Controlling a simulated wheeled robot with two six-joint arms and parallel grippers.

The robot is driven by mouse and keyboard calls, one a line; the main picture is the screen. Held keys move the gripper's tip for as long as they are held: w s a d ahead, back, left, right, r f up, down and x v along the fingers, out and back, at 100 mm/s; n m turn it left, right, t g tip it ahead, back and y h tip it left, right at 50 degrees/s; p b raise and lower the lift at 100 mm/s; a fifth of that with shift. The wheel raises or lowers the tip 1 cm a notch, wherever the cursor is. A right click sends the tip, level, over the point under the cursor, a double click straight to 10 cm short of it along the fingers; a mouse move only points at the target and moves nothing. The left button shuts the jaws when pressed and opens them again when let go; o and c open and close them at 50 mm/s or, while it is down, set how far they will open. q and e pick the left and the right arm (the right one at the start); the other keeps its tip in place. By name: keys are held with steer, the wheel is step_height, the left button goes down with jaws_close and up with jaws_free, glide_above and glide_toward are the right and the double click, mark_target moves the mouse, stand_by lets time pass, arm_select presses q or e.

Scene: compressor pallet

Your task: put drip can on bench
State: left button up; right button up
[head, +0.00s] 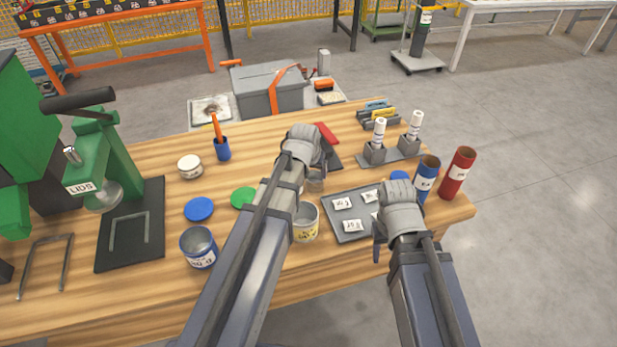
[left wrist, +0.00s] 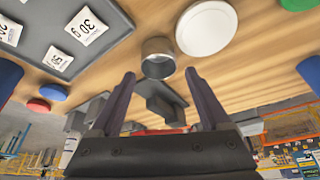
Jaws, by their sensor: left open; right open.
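No can in view carries a readable drip label. A small grey metal can (head: 315,183) stands on the wooden bench (head: 150,285), just below my left gripper (head: 318,160) in the head view and partly hidden by it. In the left wrist view a grey can (left wrist: 158,58) lies ahead of the open fingers of my left gripper (left wrist: 160,75), with nothing between them. A yellow-labelled can (head: 305,222) stands beside my left forearm. A blue-labelled open can (head: 199,248) stands further left. My right gripper (head: 378,240) is open and empty above the right part of the tray.
The dark tray (head: 335,230) holds several white packets. Blue (head: 427,178) and red (head: 457,173) tubes stand at the right edge. A green lid press (head: 105,165) stands left. Bare wood shows around the blue lid (head: 199,208) and green lid (head: 243,197).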

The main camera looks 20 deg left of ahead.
mark_target(314, 179)
arm_select(q)
steer(key=b+x, duration=0.7)
steer(key=x, duration=0.1)
steer(key=shift+w+d+r, duration=0.1)
steer(key=shift+w+d, duration=0.05)
steer(key=shift+w, duration=0.05)
steer(key=shift+r, duration=0.1)
steer(key=c, duration=1.3)
steer(key=shift+o, duration=0.2)
step_height(314, 179, up, 10)
steer(key=p, duration=1)
